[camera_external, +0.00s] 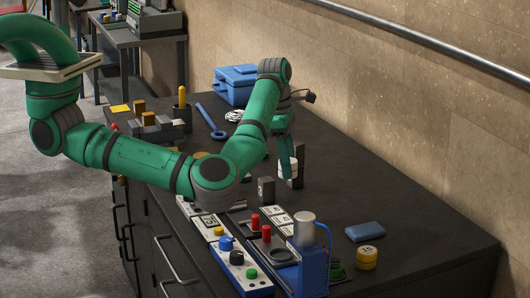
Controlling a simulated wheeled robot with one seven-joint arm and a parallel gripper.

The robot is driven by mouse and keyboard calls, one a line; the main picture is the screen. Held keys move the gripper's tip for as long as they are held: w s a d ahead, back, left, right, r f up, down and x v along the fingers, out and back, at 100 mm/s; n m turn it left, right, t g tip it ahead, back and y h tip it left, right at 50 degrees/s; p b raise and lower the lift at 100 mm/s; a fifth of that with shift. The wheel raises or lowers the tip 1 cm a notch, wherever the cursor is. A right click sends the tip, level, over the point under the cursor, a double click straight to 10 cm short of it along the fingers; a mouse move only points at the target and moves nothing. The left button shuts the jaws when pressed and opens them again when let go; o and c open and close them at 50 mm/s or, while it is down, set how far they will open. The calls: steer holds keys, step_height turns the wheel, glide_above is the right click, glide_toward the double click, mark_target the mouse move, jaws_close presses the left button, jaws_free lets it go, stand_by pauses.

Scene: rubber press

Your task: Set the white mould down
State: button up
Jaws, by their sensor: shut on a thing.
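The white mould (292,171) is a small pale piece at the lower end of my arm, on the far side of my forearm. My gripper (286,161) points down and is shut on it. Green and dark parts of the gripper cover much of the mould. The mould is at or just above the dark worktop (345,185); I cannot tell whether it touches.
A dark upright block (299,160) stands close beside the mould. A small black labelled block (266,190) is in front. The blue press (312,268), control box (240,268), blue pad (365,231) and yellow weight (367,258) are nearer. Right-hand worktop is mostly clear.

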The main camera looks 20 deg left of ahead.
steer(key=shift+s+a+r, duration=0.25)
steer(key=shift+s+a, duration=0.1)
steer(key=shift+a, duration=0.1)
steer(key=w+a+n, duration=0.7)
steer(key=w+a, duration=1)
steer(key=a, duration=0.4)
steer(key=shift+t+y, duration=0.3)
steer(key=shift+t, duration=0.1)
steer(key=w+d+f, duration=0.1)
steer(key=w+f, duration=0.1)
steer(key=w, duration=0.2)
steer(key=w+d+f, duration=0.2)
steer(key=w+f, duration=0.1)
steer(key=w, duration=0.1)
steer(key=w+d+f, duration=0.1)
steer(key=w+f, duration=0.2)
steer(key=w, duration=0.1)
steer(key=shift+w+d+f, duration=0.2)
steer(key=shift+d, duration=0.05)
steer(key=shift+w+f, duration=0.4)
steer(key=shift+f, duration=0.2)
steer(key=shift+w+d+f, duration=0.1)
steer(key=shift+d+f, duration=0.1)
steer(key=shift+f, duration=1.4)
steer(key=shift+f, duration=0.1)
